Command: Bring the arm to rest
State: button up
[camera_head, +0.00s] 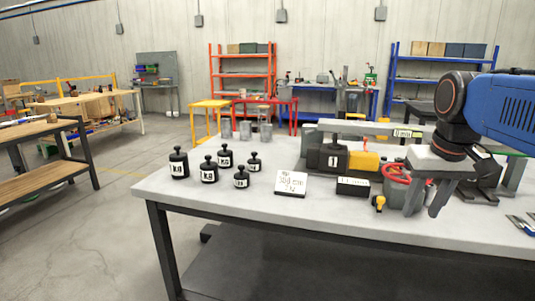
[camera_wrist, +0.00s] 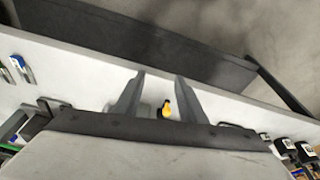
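My gripper (camera_head: 424,210) hangs at the right of the table in the head view, fingers pointing down at the table's front part. In the wrist view my gripper (camera_wrist: 160,77) has its two grey fingers well apart, with nothing held between them. A red handwheel on a grey jack body (camera_head: 396,173) is just left of and partly behind the fingers. A small yellow knob (camera_head: 379,203) stands in front of it. It also shows in the wrist view (camera_wrist: 167,109), seen between the fingers. Whether the fingers touch the jack body cannot be told.
Black weights (camera_head: 209,170) stand at the table's left. A white label card (camera_head: 291,183), a black display box (camera_head: 353,187) and a machine with a yellow block (camera_head: 363,161) stand mid-table. Blue-handled tools (camera_head: 522,224) lie at right. The table's front strip (camera_head: 300,213) is clear.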

jog(key=s+a+f+t, duration=0.1)
jog(key=s+a+f, duration=0.1)
jog(key=s+f, duration=0.4)
jog(key=s+a+f+n+t, duration=0.1)
jog(key=s+a+f, duration=0.2)
jog(key=s+f, duration=0.3)
notch_tip(320, 180, down, 5)
jog(key=shift+s+f, duration=0.1)
jog(key=shift+s, duration=0.1)
